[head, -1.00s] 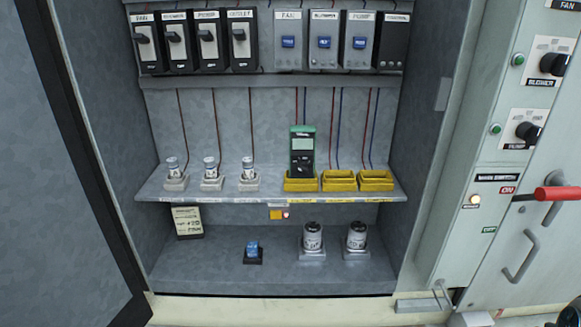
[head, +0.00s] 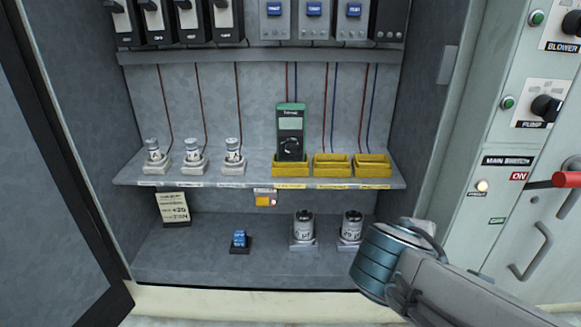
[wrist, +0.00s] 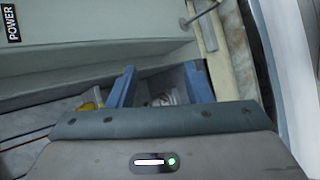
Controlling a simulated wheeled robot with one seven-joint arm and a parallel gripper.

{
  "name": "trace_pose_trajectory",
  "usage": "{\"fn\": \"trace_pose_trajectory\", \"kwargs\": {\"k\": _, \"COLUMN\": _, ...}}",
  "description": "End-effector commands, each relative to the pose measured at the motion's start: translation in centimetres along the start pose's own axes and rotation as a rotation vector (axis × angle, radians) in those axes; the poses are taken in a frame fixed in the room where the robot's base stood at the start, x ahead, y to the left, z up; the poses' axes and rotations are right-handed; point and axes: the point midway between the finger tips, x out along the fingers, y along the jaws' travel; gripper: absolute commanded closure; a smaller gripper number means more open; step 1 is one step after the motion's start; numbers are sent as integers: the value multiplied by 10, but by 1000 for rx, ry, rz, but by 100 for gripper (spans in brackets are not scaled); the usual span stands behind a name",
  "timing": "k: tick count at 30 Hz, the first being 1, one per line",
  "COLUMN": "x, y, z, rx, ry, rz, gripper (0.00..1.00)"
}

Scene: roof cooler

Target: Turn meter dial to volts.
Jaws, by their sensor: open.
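The green multimeter (head: 291,120) stands upright in the leftmost yellow tray on the shelf in the head view. Its round dial (head: 291,146) is dark and sits in the lower half of its face. The dial's setting is too small to read. In the head view my arm reaches in from the lower right, and its fingers cannot be made out there. In the wrist view my gripper (wrist: 158,88) shows two blue fingers spread apart with nothing between them. It is away from the meter.
Two empty yellow trays (head: 332,166) sit right of the meter. White fuses (head: 194,152) stand on the shelf's left. Capacitors (head: 303,227) and a small blue part (head: 240,239) are on the cabinet floor. The open door (head: 45,170) bounds the left, the control panel (head: 520,150) the right.

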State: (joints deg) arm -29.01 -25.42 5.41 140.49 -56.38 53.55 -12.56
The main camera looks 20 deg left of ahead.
Motion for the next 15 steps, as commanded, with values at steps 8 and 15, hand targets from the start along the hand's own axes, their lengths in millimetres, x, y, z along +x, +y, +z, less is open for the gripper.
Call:
{"fn": "trace_pose_trajectory", "kwargs": {"k": 8, "x": -62, "y": 41, "z": -110, "rx": -623, "ry": 113, "rz": 555, "gripper": 54}}
{"fn": "trace_pose_trajectory", "kwargs": {"k": 15, "x": -128, "y": 44, "z": -172, "rx": -888, "ry": 160, "rz": 908, "gripper": 54}}
